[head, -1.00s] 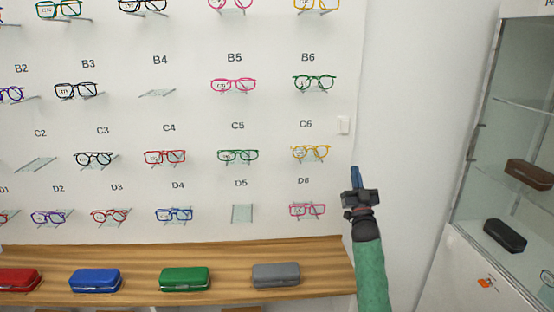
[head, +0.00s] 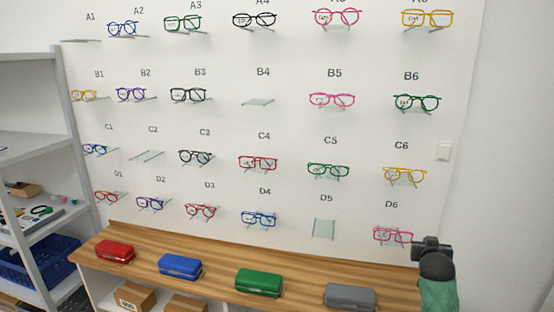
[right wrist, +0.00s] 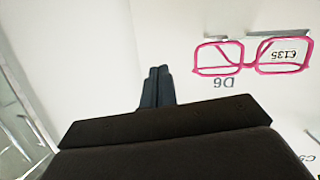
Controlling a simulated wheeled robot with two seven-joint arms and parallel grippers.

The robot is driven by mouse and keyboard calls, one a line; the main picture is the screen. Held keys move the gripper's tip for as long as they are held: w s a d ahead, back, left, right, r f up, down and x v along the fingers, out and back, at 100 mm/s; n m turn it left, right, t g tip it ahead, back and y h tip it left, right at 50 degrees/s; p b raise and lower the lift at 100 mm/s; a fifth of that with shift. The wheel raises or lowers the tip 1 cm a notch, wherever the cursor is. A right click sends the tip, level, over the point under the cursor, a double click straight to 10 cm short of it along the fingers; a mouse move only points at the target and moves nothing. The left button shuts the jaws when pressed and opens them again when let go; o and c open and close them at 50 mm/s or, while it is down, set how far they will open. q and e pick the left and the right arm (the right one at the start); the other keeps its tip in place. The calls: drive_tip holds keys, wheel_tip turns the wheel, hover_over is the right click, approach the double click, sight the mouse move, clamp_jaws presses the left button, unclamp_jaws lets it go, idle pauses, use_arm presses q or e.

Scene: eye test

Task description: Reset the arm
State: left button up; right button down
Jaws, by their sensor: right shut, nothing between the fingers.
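My right gripper (head: 424,243) is at the lower right in the head view, in front of the wall beside the pink glasses (head: 393,236) labelled D6. Its fingers are mostly hidden there by its own body. In the right wrist view, the two dark fingers (right wrist: 157,88) are together with nothing between them. The pink glasses show upside down to their right (right wrist: 250,57), apart from the fingers. My left gripper is not in view.
A white wall holds rows of glasses on small clear shelves; B4 (head: 258,102), C2 and D5 (head: 323,229) are empty. Below, a wooden counter (head: 220,279) bears red, blue, green and grey cases (head: 350,297). Grey shelving (head: 62,140) stands left.

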drive_tip(key=s+a+f+n+g+y, duration=0.55)
drive_tip(key=s+a+f+g, duration=0.25)
drive_tip(key=s+a+f, duration=1.55)
drive_tip(key=s+a+f+g, duration=0.1)
drive_tip(key=s+a+f, duration=0.1)
drive_tip(key=s+f, duration=0.3)
drive_tip(key=s+a+f+g+y, duration=0.1)
drive_tip(key=s+f, duration=0.4)
drive_tip(key=s, duration=0.7)
drive_tip(key=s+a+f+g, duration=0.2)
drive_tip(key=s+a+f, duration=0.2)
drive_tip(key=s, duration=0.5)
drive_tip(key=shift+a+f+y, duration=0.35)
drive_tip(key=shift+a+f, duration=0.05)
drive_tip(key=shift+a, duration=0.25)
drive_tip(key=shift+s, duration=0.1)
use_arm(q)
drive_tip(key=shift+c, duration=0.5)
